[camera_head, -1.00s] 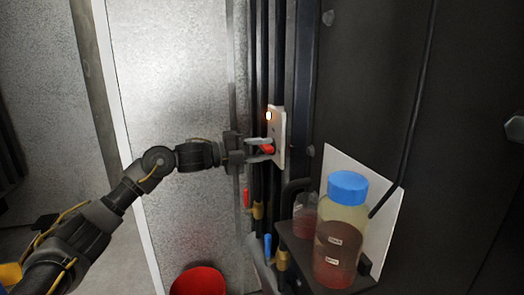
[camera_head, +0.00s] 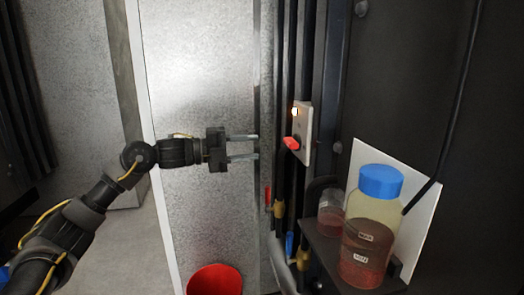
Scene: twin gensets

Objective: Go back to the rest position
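My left gripper (camera_head: 257,147) is open and empty, its two fingers pointing right. It is a short way left of a pale switch plate (camera_head: 304,128) and apart from it. The plate carries a red knob (camera_head: 291,143) and a small lit orange lamp (camera_head: 295,111). My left arm comes in from the lower left. My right gripper is not in view.
A bottle with a blue cap (camera_head: 381,182) and reddish liquid stands on a dark shelf (camera_head: 325,247), beside a smaller clear container (camera_head: 331,212). A red bucket (camera_head: 215,279) is at the bottom. Red (camera_head: 267,197) and blue (camera_head: 289,244) valve handles sit on pipes below the plate.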

